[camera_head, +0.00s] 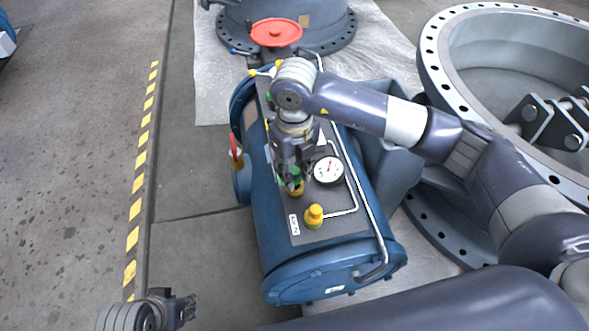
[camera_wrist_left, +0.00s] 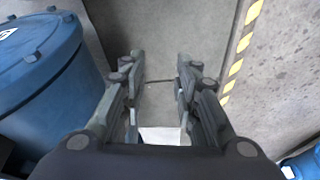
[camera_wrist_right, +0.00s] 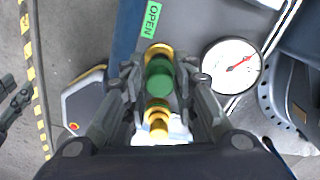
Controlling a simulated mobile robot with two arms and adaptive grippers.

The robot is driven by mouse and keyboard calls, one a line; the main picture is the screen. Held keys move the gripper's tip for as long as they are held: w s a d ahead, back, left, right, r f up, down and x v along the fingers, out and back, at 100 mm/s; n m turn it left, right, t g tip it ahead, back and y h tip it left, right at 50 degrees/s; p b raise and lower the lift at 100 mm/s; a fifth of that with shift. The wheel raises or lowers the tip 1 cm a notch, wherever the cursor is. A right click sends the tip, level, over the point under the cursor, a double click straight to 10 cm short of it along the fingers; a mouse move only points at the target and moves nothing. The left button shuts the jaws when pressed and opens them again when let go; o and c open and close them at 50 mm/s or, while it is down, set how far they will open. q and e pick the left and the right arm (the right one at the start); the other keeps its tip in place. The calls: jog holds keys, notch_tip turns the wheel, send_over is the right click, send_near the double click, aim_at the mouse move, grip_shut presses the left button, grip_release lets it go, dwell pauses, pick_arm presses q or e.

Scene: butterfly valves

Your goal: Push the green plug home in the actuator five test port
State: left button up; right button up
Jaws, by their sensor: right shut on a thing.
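The blue actuator (camera_head: 330,262) lies on the floor with a grey panel on top. My right gripper (camera_head: 290,176) points down over this panel, shut on the green plug (camera_head: 296,173). In the right wrist view the green plug (camera_wrist_right: 158,78) sits between the fingers of my right gripper (camera_wrist_right: 160,85). A brass port (camera_head: 296,188) shows right below the plug; I cannot tell how deep the plug sits in it. My left gripper (camera_head: 185,308) is low at the left, away from the actuator. In the left wrist view my left gripper (camera_wrist_left: 160,65) is open and empty.
A pressure gauge (camera_head: 328,170) stands close right of the right gripper. A yellow-capped fitting (camera_head: 314,216) and thin pipes are nearer on the panel. A red handwheel (camera_head: 276,32) is behind. A large grey flange ring (camera_head: 430,60) is at the right.

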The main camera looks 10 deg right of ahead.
pick_arm(q)
jog(key=shift+s+r, duration=0.2)
jog(key=shift+r, duration=0.1)
jog(key=shift+s+f, duration=0.2)
jog(key=shift+r, duration=0.1)
pick_arm(e)
jog(key=shift+f, duration=0.1)
pick_arm(q)
jog(key=shift+r, duration=0.6)
jog(key=shift+a, duration=0.1)
pick_arm(e)
jog(key=shift+f, duration=0.1)
jog(key=shift+b, duration=0.3)
pick_arm(q)
jog(key=shift+r, duration=0.45)
jog(key=shift+s+f, duration=0.1)
